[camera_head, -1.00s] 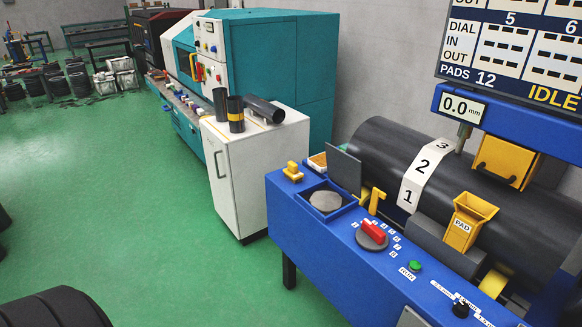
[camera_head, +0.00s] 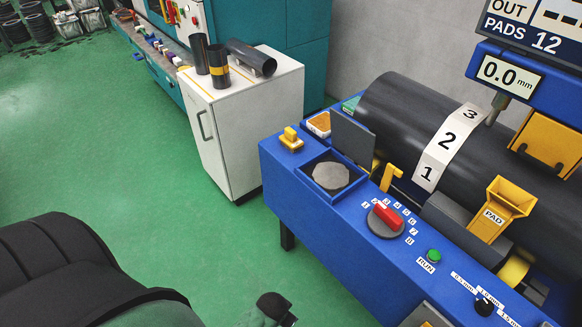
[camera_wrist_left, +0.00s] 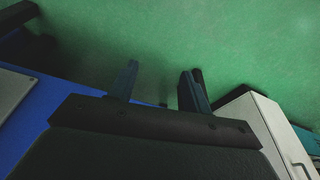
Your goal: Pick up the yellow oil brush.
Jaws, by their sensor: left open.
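A small yellow block-like piece (camera_head: 291,138) with a raised grip sits on the far left corner of the blue machine's top; it looks like the oil brush, but I cannot see bristles. A yellow hooked piece (camera_head: 391,175) stands beside the grey-filled tray. My left arm comes in at the lower left of the head view, with a dark end part (camera_head: 272,308) at the bottom edge, low in front of the machine. In the left wrist view my left gripper (camera_wrist_left: 160,75) has its two fingers apart, with only green floor between them. My right gripper is not seen.
The blue machine (camera_head: 310,225) carries a red-handled dial (camera_head: 387,217), a green button (camera_head: 434,256), a yellow PAD holder (camera_head: 503,206) and a large black cylinder (camera_head: 420,120). An upright dark plate (camera_head: 352,140) stands behind the tray. A white cabinet (camera_head: 265,120) holds several dark tubes. Green floor lies open at left.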

